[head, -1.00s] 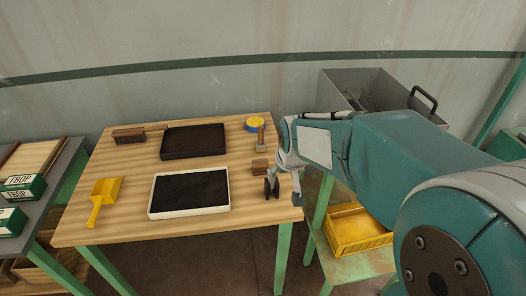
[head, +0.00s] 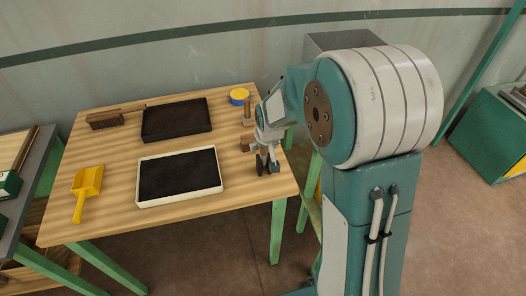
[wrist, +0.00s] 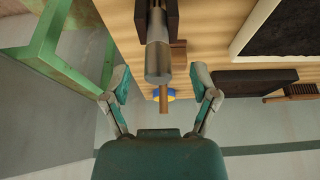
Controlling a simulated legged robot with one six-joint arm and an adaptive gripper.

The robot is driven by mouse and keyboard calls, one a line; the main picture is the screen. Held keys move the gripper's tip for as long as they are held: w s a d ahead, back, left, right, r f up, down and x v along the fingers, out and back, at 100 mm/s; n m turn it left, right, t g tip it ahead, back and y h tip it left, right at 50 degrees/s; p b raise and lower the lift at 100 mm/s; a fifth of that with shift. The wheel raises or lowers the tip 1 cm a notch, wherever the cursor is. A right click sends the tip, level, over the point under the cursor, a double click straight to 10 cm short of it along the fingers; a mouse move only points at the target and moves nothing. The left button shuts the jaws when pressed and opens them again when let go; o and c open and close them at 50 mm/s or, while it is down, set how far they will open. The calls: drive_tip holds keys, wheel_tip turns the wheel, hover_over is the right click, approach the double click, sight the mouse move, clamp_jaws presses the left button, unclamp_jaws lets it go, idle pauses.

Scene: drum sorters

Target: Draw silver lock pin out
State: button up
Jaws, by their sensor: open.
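A silver cylinder (wrist: 157,60), which looks like the lock pin, points toward me out of a dark brown bracket (wrist: 171,14) in the wrist view. My gripper (wrist: 160,72) is open. One finger stands on each side of the silver cylinder, with a gap on both sides, and neither touches it. In the head view my gripper (head: 268,148) is low over the right side of the wooden table, at the dark bracket (head: 261,166). The pin itself is too small or hidden to make out there.
A wooden block (head: 247,144), a wooden post (head: 248,112) and a yellow-blue tin (head: 239,96) stand close by. A white-rimmed tray (head: 139,190), a dark tray (head: 177,120), a brush (head: 106,120) and a yellow scoop (head: 87,182) lie farther left. A green table leg (wrist: 45,50) is left in the wrist view.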

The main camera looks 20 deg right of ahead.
drive_tip(key=shift+x, duration=1.55)
clamp_jaws()
wheel_tip(320, 180, up, 10)
drive_tip(key=shift+r, duration=0.1)
